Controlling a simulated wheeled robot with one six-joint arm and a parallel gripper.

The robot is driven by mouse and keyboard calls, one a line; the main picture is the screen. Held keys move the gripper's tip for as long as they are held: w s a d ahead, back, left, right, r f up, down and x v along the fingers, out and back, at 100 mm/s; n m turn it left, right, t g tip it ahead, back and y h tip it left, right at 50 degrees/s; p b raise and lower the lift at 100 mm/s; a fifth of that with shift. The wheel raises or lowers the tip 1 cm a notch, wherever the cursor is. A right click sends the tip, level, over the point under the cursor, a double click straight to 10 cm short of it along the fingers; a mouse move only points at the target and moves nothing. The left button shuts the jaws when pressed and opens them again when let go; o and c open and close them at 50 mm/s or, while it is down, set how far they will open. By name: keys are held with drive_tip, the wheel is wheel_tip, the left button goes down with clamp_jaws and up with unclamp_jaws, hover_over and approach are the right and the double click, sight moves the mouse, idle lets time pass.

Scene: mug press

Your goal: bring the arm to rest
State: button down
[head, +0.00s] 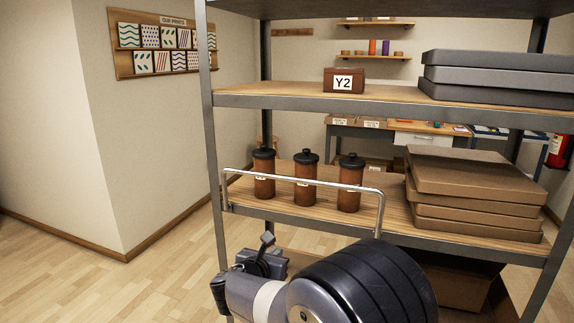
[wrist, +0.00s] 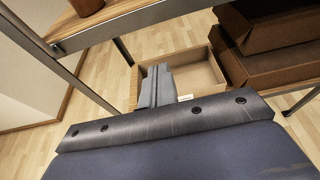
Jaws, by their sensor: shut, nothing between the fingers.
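My gripper (wrist: 159,74) shows in the wrist view with its grey fingers together and nothing between them. Behind the fingers in that view lies an open box on a lower level; I cannot tell the distance between them. In the head view my arm is folded low in front of the shelf, at the bottom middle, below the metal rail. The fingers are hard to make out there. My arm hides part of the lower shelf.
A metal shelf unit (head: 350,100) fills the right. A rail (head: 300,181) fronts its middle board, with three brown canisters (head: 307,178) and stacked cardboard boxes (head: 470,182). The floor at left (head: 130,285) is clear.

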drive_tip(key=shift+f+t+h+b, duration=0.3)
drive_tip(key=shift+f+t+b, duration=0.5)
drive_tip(key=shift+f+b, duration=1.2)
drive_tip(key=shift+r+b, duration=0.55)
drive_tip(key=shift+b, duration=0.1)
